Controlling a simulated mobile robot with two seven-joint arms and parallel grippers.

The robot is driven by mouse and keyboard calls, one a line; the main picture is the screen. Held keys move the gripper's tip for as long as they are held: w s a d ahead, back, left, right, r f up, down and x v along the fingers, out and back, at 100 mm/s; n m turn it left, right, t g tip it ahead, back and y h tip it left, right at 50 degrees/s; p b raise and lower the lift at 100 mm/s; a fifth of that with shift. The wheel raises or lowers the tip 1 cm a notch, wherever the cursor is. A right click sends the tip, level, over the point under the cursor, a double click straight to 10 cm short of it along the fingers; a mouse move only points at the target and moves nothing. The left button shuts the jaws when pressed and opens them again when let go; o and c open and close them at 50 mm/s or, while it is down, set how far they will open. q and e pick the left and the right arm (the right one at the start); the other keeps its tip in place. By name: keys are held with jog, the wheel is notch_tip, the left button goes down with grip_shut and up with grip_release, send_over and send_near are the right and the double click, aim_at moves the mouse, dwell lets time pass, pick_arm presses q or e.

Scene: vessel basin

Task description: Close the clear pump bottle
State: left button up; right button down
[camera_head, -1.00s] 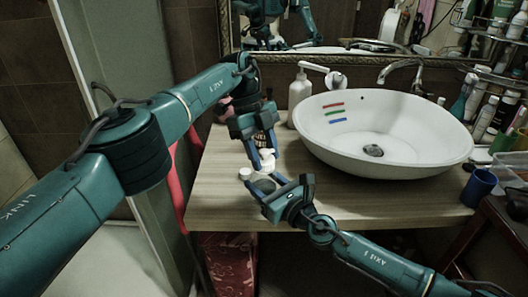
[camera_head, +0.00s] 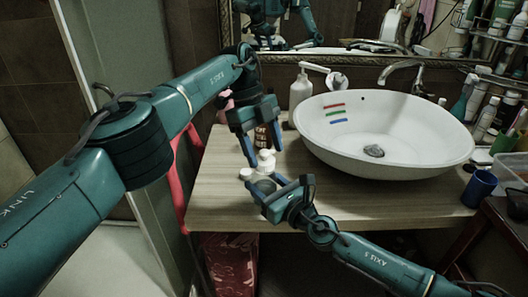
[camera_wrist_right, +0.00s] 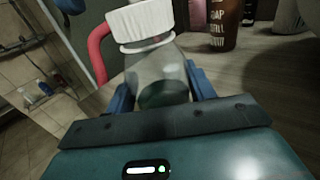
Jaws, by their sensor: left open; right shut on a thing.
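The clear pump bottle (camera_head: 265,185) stands near the front left of the counter; its glassy body (camera_wrist_right: 160,75) fills the middle of the right wrist view. My right gripper (camera_head: 277,186) is shut on the bottle body, one blue finger on each side in the right wrist view (camera_wrist_right: 160,95). My left gripper (camera_head: 265,156) is open, pointing down just above the pump head.
A small white round piece (camera_head: 246,174) is beside the bottle. A brown bottle (camera_wrist_right: 225,22) stands behind. The counter front (camera_head: 222,212) is bare.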

pick_arm(q)
jog(key=shift+r, duration=1.45)
jog(key=shift+c, duration=0.4)
jog(key=shift+r+n+t+y, duration=0.3)
jog(key=shift+n+y, duration=0.3)
jog(key=shift+n, duration=0.5)
jog(key=n, duration=0.1)
jog(key=n+t+y, duration=0.1)
jog(key=shift+r+n, duration=0.3)
jog(key=shift+r, duration=0.1)
jog(key=n, duration=0.1)
jog(key=r+n+t, duration=0.1)
jog(key=n+y, duration=0.1)
jog(key=n, duration=0.1)
jog(key=shift+r+t, duration=0.25)
jog(key=shift+t, duration=0.05)
send_over(265, 181)
jog(key=w, duration=0.3)
jog(key=shift+s+f, duration=0.15)
jog(key=shift+f, duration=3.9)
